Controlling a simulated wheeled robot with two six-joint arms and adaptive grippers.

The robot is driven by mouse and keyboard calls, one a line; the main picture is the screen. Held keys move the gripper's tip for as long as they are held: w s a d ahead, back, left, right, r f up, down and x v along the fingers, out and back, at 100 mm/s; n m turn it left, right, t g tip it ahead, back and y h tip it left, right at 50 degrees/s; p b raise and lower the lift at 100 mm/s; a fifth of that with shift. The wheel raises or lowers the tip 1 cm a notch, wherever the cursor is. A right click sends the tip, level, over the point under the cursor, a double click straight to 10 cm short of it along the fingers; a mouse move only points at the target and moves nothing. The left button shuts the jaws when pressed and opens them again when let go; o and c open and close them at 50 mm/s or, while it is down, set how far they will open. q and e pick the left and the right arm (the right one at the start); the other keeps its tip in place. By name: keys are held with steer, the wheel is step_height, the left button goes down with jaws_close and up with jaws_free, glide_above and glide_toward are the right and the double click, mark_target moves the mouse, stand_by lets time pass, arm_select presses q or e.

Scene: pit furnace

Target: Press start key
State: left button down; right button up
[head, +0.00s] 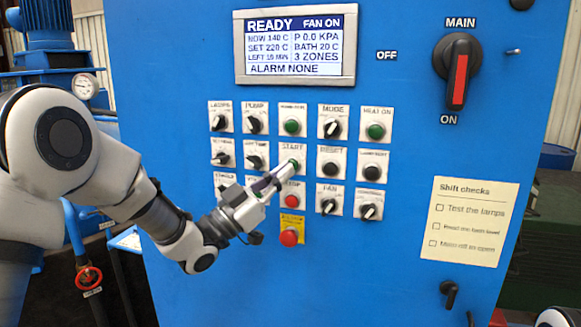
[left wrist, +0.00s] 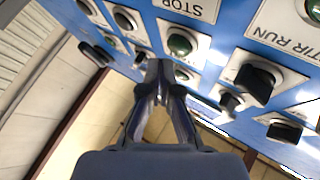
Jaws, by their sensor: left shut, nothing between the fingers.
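The start key is a green round button (head: 294,162) on a white plate labelled START, in the middle of the blue panel. My left gripper (head: 284,170) reaches up to it from the lower left, its fingertips covering part of the plate. The left wrist view shows the panel upside down, with the green button (left wrist: 181,43) just above my shut fingertips (left wrist: 160,68). The fingers are closed and empty. I cannot tell whether they touch the button. My right gripper is not in view.
A red stop button (head: 292,201) sits right below the start plate, with a red emergency button (head: 289,237) on yellow under it. Several knobs and buttons crowd around. A screen (head: 295,46) above reads READY. A main switch (head: 458,72) is at the upper right.

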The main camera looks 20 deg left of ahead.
arm_select(q)
steer(key=shift+w, duration=0.2)
stand_by(0.4)
steer(key=shift+w, duration=0.25)
steer(key=shift+w, duration=0.35)
stand_by(0.5)
steer(key=shift+s+b, duration=0.1)
steer(key=shift+b, duration=0.25)
steer(key=shift+s+b, duration=0.35)
steer(key=shift+s, duration=0.35)
